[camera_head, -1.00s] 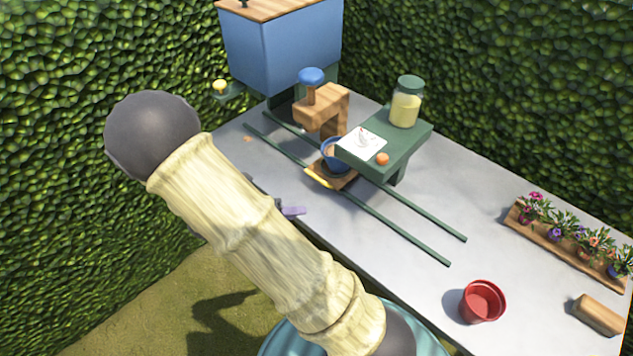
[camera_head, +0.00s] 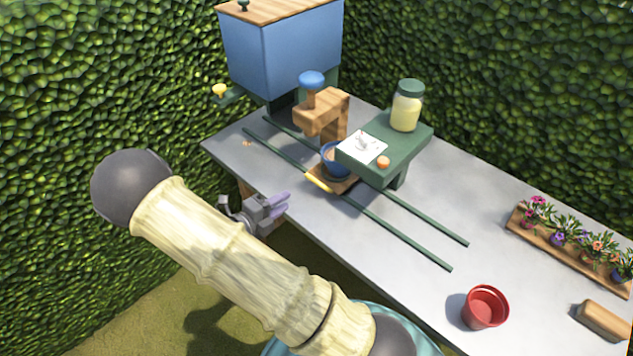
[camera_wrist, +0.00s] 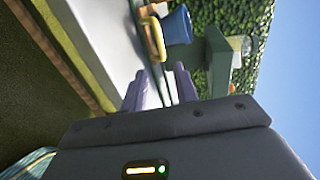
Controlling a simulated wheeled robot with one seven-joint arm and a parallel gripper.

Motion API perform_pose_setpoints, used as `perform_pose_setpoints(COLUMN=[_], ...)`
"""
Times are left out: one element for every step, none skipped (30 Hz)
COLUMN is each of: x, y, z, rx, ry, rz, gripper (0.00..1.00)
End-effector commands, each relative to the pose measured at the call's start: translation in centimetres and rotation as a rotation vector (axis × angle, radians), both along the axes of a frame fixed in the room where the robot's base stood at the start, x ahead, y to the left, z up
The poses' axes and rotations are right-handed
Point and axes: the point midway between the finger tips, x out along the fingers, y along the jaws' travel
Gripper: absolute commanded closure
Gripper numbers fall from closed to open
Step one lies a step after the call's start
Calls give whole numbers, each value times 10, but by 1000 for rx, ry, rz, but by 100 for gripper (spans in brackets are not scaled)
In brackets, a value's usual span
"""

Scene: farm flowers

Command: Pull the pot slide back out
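The pot slide is a small wooden tray (camera_head: 345,187) on two dark green rails (camera_head: 400,236), with a yellow handle (camera_head: 318,182) on its near side. A blue pot (camera_head: 334,160) with brown filling stands on it, under the left edge of a green shelf. In the wrist view the yellow handle (camera_wrist: 155,40) and the blue pot (camera_wrist: 178,27) show beyond my fingers. My gripper (camera_head: 284,202) is at the table's near edge, short of the handle and apart from it. Its purple fingers (camera_wrist: 160,86) are spread with nothing between them.
A wooden press with a blue knob (camera_head: 312,80) stands behind the pot. The green shelf (camera_head: 408,146) carries a jar, a picture card and an orange knob. A blue hopper (camera_head: 285,50) stands at the back left. A red pot (camera_head: 485,307) and a flower tray (camera_head: 520,224) are on the right.

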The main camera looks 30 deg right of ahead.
Motion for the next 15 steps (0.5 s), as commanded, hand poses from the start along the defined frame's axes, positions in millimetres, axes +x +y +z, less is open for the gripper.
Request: perform_pose_setpoints(x=[3,5,7,8,10,13,15,16,18,20,22,25,26,28,31], y=[-10,-15,-21,-26,-31,-38,-42,-47,-54,-59,-64,-70,-75,-80,-86], z=[-2,-3,-4,-6,-7,-8,-9,-10,-12,-13,-14,-15,-16,-17,-19], rx=[-2,-2,-2,-1,-2,-2,-1,-1,-1,0,-1,-1,-1,-1,0], ry=[1,1,1,2,1,1,1,1,2,1,2,0,0,0,0], rz=[-4,-4,-4,-4,-4,-4,-3,-5,-4,-4,-4,-4,-4,-4,-4], gripper=[70,70,70,70,70,70,70,70,70,70,70,70,70,70,70])
